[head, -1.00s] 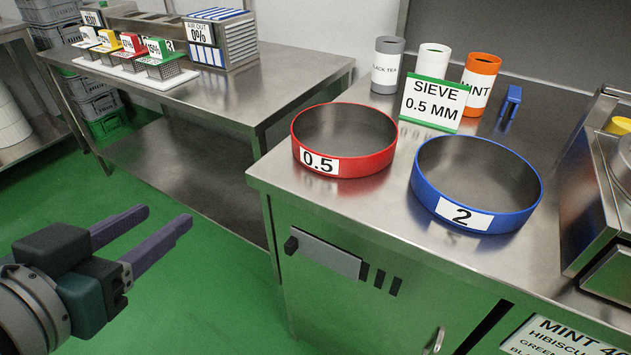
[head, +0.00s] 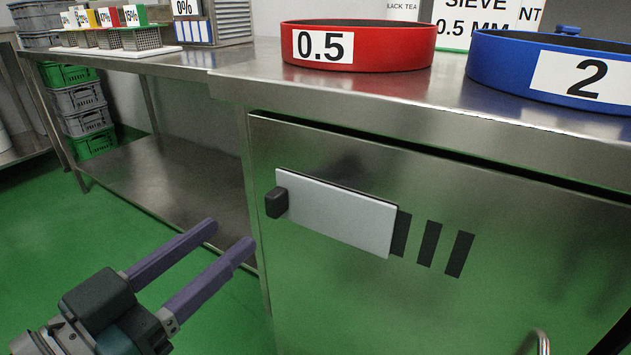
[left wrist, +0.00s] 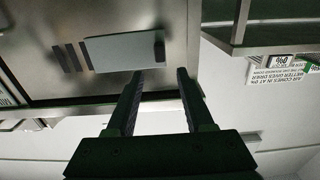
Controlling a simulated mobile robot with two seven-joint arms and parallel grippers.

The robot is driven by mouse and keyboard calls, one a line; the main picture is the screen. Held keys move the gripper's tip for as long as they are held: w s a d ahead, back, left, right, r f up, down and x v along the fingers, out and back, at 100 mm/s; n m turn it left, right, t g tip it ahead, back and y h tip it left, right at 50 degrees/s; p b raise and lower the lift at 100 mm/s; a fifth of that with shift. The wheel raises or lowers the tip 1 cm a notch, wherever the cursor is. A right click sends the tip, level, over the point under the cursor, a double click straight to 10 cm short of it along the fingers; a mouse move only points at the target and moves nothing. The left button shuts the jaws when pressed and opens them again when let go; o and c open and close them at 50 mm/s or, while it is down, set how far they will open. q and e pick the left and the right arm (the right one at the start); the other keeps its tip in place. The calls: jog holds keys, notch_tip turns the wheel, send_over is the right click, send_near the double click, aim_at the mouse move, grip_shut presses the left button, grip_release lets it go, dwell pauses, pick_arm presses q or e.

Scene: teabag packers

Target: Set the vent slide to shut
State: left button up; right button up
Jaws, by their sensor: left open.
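The vent slide (head: 335,217) is a pale grey plate with a black knob (head: 276,202) at its left end, on the steel cabinet front. Dark vent slots (head: 429,244) show uncovered to the right of the plate. My left gripper (head: 231,238) is open and empty, in front of the cabinet, to the left of the knob and a little lower in the picture. In the left wrist view the slide plate (left wrist: 122,51) and its knob (left wrist: 159,48) appear beyond the open fingertips (left wrist: 160,72), apart from them. My right gripper is not in view.
A red 0.5 sieve (head: 357,47) and a blue 2 sieve (head: 555,70) stand on the counter above. A cabinet handle (head: 542,342) sticks out at lower right. A steel side table (head: 150,62) stands at left, with stacked crates (head: 88,122) beyond. Green floor is clear at left.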

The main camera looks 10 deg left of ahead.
aim_at(269, 203)
pick_arm(q)
jog(key=b+x, duration=0.2)
jog(key=x, duration=0.6)
jog(key=shift+w, duration=0.15)
jog(key=shift+c, duration=0.2)
grip_shut()
dwell(0.9)
